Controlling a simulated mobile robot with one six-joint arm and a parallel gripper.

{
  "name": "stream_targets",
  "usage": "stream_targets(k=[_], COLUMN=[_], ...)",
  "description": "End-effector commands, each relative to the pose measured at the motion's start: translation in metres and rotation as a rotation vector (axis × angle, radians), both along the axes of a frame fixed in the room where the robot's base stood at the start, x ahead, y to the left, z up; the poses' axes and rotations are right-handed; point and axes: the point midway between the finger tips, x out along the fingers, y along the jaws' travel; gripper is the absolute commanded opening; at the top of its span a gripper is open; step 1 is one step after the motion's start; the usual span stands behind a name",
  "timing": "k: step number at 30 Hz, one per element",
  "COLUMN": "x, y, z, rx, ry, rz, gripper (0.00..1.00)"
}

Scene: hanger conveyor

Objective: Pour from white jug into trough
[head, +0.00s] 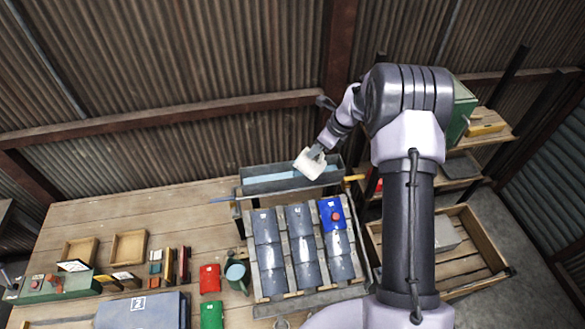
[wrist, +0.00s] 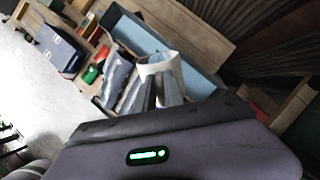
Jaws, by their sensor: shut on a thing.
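The white jug (head: 309,164) is held by my gripper (head: 316,152) over the right part of the trough. It looks tilted in the head view. The trough (head: 268,187) is a long dark grey box with a light blue inside, at the back edge of the wooden table. In the wrist view the white jug (wrist: 160,68) sits at the tips of my gripper (wrist: 168,92), with the blue inside of the trough (wrist: 198,82) beyond and below it. Any stream from the jug, and what the jug holds, cannot be made out.
A rack of grey curved pieces (head: 302,248) stands in front of the trough, with a blue piece (head: 332,213) bearing a red knob. A green watering can (head: 236,273), red box (head: 210,279) and green box (head: 212,315) stand left of it. A wooden crate (head: 490,236) is at right.

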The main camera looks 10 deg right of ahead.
Motion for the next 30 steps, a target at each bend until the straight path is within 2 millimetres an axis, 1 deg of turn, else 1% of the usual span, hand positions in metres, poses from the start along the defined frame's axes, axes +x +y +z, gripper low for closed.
stream_targets(k=[15, 30], x=[0.0052, 0.0052], y=[0.0055, 0.0055], z=[0.0007, -0.0002], rx=[-0.062, -0.064], ry=[0.047, 0.049], rz=[0.000, -0.001], gripper=[0.00, 0.00])
